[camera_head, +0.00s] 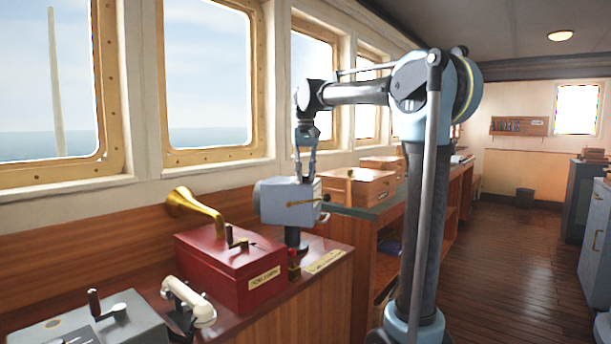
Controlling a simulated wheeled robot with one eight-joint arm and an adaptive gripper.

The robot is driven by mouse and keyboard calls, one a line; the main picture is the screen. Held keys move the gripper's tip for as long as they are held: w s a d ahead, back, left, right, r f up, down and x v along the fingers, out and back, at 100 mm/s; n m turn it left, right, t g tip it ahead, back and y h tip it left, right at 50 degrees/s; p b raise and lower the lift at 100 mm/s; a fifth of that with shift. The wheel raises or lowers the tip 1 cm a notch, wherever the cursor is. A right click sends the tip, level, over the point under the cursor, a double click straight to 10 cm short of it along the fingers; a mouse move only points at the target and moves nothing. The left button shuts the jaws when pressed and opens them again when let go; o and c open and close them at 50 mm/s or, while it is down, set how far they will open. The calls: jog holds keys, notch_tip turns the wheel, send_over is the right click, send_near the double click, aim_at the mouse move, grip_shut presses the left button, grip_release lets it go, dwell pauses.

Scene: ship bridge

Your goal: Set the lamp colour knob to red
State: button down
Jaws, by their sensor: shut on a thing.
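The lamp (280,203) is a grey box on a dark post at the right end of the near counter. A short brass rod with a dark end sticks out at its right side. My gripper (304,177) points down at the top of the lamp, near its right edge. Its fingers are closed together there on what seems to be the lamp colour knob. The knob is hidden by the fingers, so I cannot read its colour setting.
A red box with a brass horn (228,272) stands left of the lamp. A white handset (188,301) and a grey lever console (96,322) are nearer. Wooden boxes (358,186) stand behind. The floor at right is clear.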

jog(key=c, duration=1.3)
grip_release()
jog(key=shift+c, duration=0.2)
notch_tip(320, 180, up, 12)
jog(key=shift+w, duration=0.1)
jog(key=s+d+f+m+t, duration=0.1)
jog(key=s+d+f, duration=0.6)
jog(key=f, duration=0.2)
jog(key=s+d+f, duration=0.8)
jog(key=f, duration=0.2)
jog(key=s+d+f, duration=0.2)
jog(key=s+f, duration=0.3)
jog(key=f, duration=0.4)
jog(key=s+d+f, duration=0.2)
jog(key=s+f, duration=0.4)
jog(key=f, duration=0.3)
jog(key=s+d+f+m+t, duration=0.1)
jog(key=s+d+f, duration=0.1)
jog(key=s+f, duration=0.4)
notch_tip(320, 180, down, 3)
jog(key=shift+d, duration=0.25)
